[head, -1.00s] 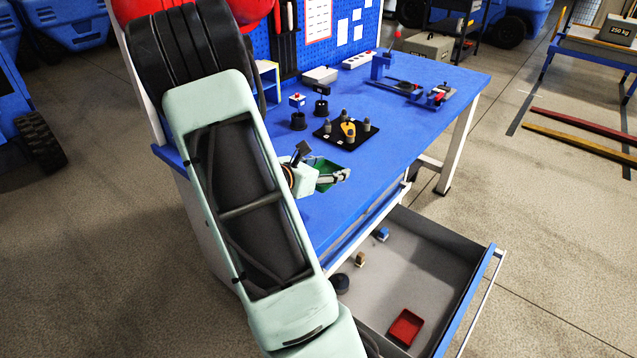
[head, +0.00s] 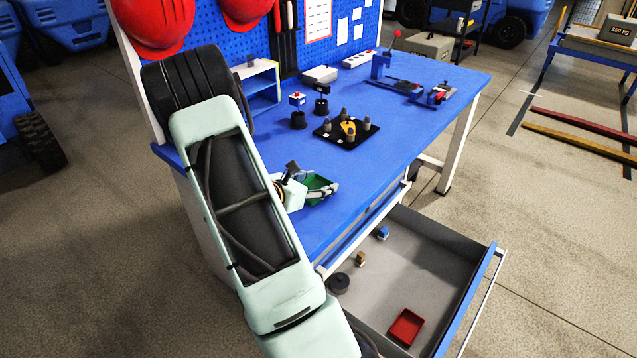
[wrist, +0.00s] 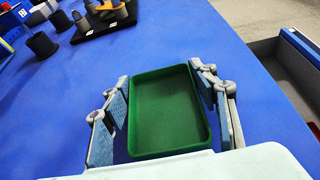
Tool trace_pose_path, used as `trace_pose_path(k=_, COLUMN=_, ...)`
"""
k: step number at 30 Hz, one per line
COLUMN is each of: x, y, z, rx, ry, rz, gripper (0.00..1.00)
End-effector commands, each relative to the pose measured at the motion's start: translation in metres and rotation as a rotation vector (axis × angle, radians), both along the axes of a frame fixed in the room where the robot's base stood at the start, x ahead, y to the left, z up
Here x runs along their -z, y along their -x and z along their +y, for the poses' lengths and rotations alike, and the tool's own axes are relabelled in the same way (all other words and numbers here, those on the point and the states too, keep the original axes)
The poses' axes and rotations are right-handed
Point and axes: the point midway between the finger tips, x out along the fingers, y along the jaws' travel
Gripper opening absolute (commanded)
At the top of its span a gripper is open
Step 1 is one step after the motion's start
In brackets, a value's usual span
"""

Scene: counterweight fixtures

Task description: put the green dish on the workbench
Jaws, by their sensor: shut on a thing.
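The green dish (head: 316,184) is a shallow rectangular tray. It is at or just above the blue workbench (head: 375,165), near its front left edge; I cannot tell whether its underside touches the top. My gripper (head: 324,190) is shut on the dish. In the wrist view the green dish (wrist: 170,112) lies between the two fingers of my gripper (wrist: 160,80), level and empty. My arm hides part of the bench's left end in the head view.
A black plate (head: 333,133) with several grey pegs and a yellow piece stands behind the dish. Two black cups, a clamp fixture (head: 400,85) and a small shelf (head: 262,82) stand farther back. An open drawer (head: 470,280) below holds a red tray (head: 406,327). Bench space right of the dish is clear.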

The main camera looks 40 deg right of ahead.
Motion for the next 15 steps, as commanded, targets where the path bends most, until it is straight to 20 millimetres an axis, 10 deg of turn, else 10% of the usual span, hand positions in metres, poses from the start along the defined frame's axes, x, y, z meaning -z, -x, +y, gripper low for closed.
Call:
trace_pose_path(k=2, x=0.0037, y=-0.0001, z=-0.0001, rx=0.0, ry=0.001, rz=0.0, gripper=0.22)
trace_pose_path(k=3, x=0.0028, y=0.0, z=0.0002, rx=0.0, ry=0.0, rz=0.0, gripper=0.57)
trace_pose_path(k=6, x=0.0025, y=0.0001, z=0.0003, rx=0.0, ry=0.0, rz=0.0, gripper=0.68)
trace_pose_path(k=15, x=0.0021, y=0.0001, z=0.0001, rx=0.0, ry=0.0, rz=0.0, gripper=0.71)
